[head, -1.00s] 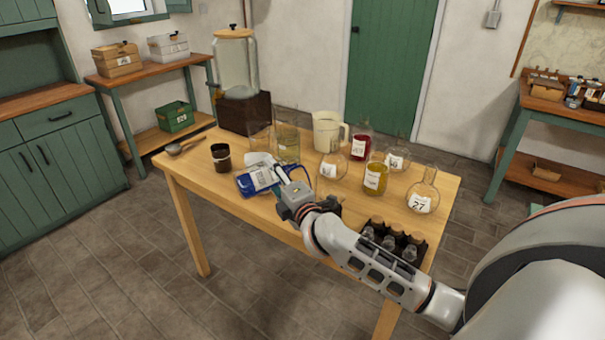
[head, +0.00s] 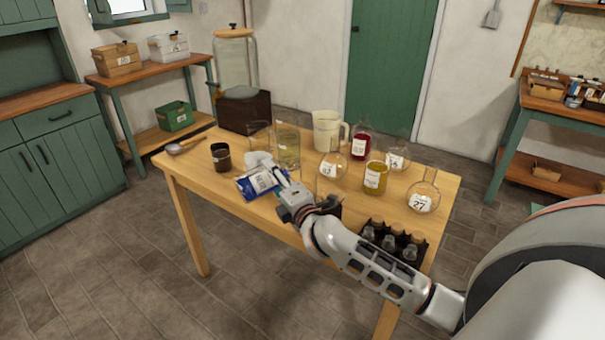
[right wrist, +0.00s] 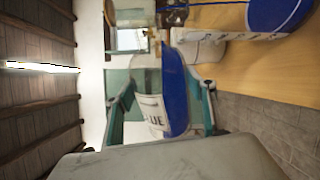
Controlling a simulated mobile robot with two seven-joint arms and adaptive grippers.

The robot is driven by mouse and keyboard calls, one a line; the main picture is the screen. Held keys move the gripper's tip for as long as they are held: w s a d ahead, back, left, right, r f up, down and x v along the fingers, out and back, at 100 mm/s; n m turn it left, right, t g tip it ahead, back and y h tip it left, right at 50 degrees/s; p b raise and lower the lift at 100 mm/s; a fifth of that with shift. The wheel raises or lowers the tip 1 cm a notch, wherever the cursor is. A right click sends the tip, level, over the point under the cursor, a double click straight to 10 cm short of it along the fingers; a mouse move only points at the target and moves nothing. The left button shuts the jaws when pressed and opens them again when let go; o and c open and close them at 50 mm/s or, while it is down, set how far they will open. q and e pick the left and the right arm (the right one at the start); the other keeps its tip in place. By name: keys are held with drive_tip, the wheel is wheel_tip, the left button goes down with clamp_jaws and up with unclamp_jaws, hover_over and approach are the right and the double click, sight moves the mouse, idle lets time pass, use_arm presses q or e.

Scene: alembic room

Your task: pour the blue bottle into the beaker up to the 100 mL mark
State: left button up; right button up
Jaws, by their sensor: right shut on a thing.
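My right gripper (head: 283,180) is shut on the blue bottle (head: 246,188), low over the front of the table. The bottle is tipped well over on its side. In the right wrist view the bottle (right wrist: 176,95) lies between the fingers, its blue liquid along the lower side. A clear glass vessel (right wrist: 220,17) with blue in its lower part is cropped at the top right there, near the bottle's neck. I cannot tell surely whether it is the beaker. A tall clear glass vessel (head: 289,143) stands just behind the gripper in the head view. My left gripper is out of view.
On the table (head: 190,180) a dark jar (head: 221,158) stands left. A cream jug (head: 326,131), a red flask (head: 361,147), a yellow jar (head: 375,178) and round flasks (head: 423,198) crowd the right. A dark vial rack (head: 385,245) stands at the front right. The left front is clear.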

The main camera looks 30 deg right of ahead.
sight(272, 190)
drive_tip(key=shift+f+n, duration=0.45)
drive_tip(key=shift+n, duration=0.35)
drive_tip(key=shift+f+n, duration=0.35)
drive_tip(key=shift+n, duration=0.45)
drive_tip(key=n, duration=0.2)
drive_tip(key=f+n, duration=0.1)
drive_tip(key=shift+a+p, duration=0.25)
drive_tip(key=shift+p, duration=0.15)
drive_tip(key=shift+a+f+n+p, duration=0.15)
drive_tip(key=shift+n+p, duration=0.1)
drive_tip(key=shift+n, duration=0.3)
drive_tip(key=shift+a+f+n+p, duration=0.1)
drive_tip(key=shift+a+n+p, duration=0.1)
drive_tip(key=shift+n, duration=0.35)
drive_tip(key=shift+f+n+p, duration=0.2)
drive_tip(key=shift+n+p, duration=0.25)
drive_tip(key=shift+n, duration=0.65)
drive_tip(key=shift+d+n+p, duration=0.3)
drive_tip(key=shift+n+p, duration=0.4)
drive_tip(key=shift+n, duration=0.4)
drive_tip(key=shift+d+r+n+p, duration=0.1)
drive_tip(key=shift+d+n+p, duration=0.2)
drive_tip(key=shift+n+p, duration=0.7)
drive_tip(key=shift+d+n, duration=0.2)
drive_tip(key=shift+n, duration=0.5)
